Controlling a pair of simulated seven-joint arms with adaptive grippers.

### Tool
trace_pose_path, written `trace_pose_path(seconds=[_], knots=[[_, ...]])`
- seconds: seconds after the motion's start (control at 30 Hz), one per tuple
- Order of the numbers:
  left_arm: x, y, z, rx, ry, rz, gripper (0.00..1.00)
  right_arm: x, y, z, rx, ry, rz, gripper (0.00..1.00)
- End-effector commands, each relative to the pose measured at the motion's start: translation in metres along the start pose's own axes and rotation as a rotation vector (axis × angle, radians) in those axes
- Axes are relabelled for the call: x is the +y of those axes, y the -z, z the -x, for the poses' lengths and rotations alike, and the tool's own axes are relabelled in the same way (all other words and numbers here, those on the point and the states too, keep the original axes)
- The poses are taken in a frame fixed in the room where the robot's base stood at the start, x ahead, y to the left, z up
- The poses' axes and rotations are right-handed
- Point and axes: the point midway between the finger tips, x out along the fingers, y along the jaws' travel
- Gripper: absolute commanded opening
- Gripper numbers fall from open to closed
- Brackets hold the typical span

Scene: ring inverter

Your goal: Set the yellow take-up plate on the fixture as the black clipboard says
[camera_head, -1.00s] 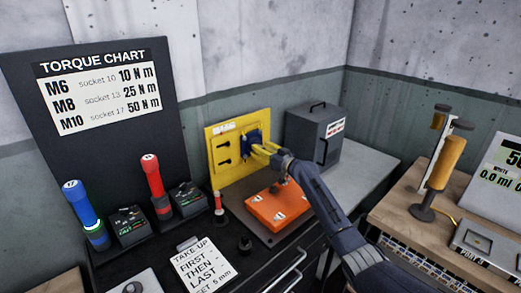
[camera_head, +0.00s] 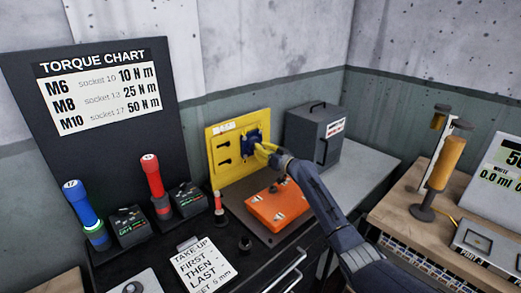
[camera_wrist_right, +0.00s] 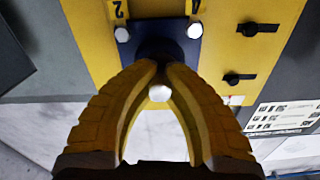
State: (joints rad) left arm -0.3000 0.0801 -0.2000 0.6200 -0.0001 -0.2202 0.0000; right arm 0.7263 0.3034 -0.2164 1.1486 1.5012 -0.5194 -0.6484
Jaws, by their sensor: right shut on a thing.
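An upright yellow plate (camera_head: 234,160) with dark keyhole slots stands at the back of the bench in the head view; its top label is too blurred to read. A square blue mount (camera_head: 250,142) with a handle sits on its right part. In the right wrist view the blue mount (camera_wrist_right: 180,48) has pale bolt heads at its corners and the numbers 2 and 4 beside it. My right gripper (camera_head: 262,149) is shut on this blue handle. The clipboard (camera_head: 202,262) at the front reads "TAKE-UP FIRST THEN LAST"; its bottom line is partly cut off. My left gripper is not in view.
An orange block (camera_head: 276,206) lies on a dark base plate just below my right gripper. A grey box (camera_head: 313,135) stands close to the right. Red (camera_head: 152,178) and blue (camera_head: 84,208) torque tools stand at the left under the torque chart (camera_head: 103,85).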

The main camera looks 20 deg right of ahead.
Motion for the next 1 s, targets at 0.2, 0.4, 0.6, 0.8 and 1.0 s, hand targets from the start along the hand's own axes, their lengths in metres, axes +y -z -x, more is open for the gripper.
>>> trace_pose_path(seconds=[0.2,0.4,0.6,0.8,1.0], knots=[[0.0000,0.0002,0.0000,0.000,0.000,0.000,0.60,0.0001,0.0011,0.0000,0.002,0.000,0.000,0.00],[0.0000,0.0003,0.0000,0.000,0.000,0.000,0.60,0.0019,0.0016,0.0003,0.001,-0.001,0.002,0.00],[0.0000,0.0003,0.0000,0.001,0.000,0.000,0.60,0.0017,0.0018,0.0001,0.002,-0.001,0.000,0.00],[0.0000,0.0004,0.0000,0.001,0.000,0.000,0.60,0.0016,0.0015,0.0001,0.002,-0.001,0.000,0.30],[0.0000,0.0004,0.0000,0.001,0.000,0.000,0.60,0.0013,0.0010,0.0000,0.001,0.000,0.000,0.44]])
